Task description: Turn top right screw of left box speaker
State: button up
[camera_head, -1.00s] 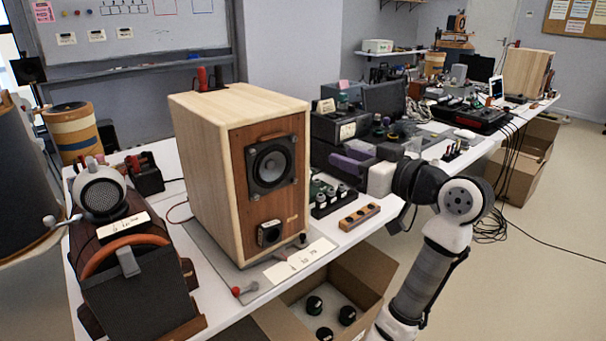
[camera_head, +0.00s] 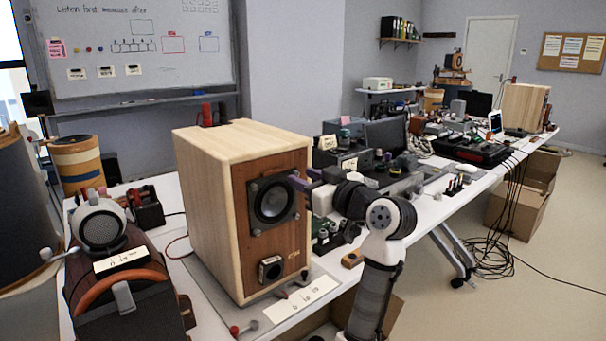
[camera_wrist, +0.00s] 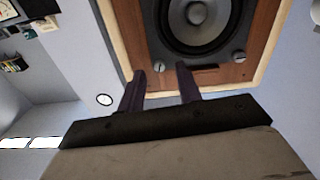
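The left box speaker (camera_head: 205,205) is a pale wooden box with a brown front panel (camera_head: 290,240), standing on a grey mat. Its round black driver (camera_head: 270,202) sits in a dark frame, also at the top of the wrist view (camera_wrist: 193,20). My gripper (camera_head: 297,181) is at the frame's top right corner. In the wrist view its two dark fingers (camera_wrist: 160,72) are apart and empty. A silver slotted screw (camera_wrist: 160,66) shows between the fingertips, apparently just beyond them. In the head view, the gripper hides this screw. Another screw (camera_wrist: 239,56) is at the frame's other visible corner.
Below the driver are a small square fitting (camera_head: 270,269) and a white label (camera_head: 302,298) at the table's edge. A dark device with a red-brown handle (camera_head: 122,285) stands left. Black boxes (camera_head: 345,160) stand behind my arm.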

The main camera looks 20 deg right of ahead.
jog(key=shift+w+a, duration=0.25)
jog(key=shift+w, duration=0.45)
grip_shut()
jog(key=shift+m+p, duration=0.3)
jog(key=shift+p, duration=0.05)
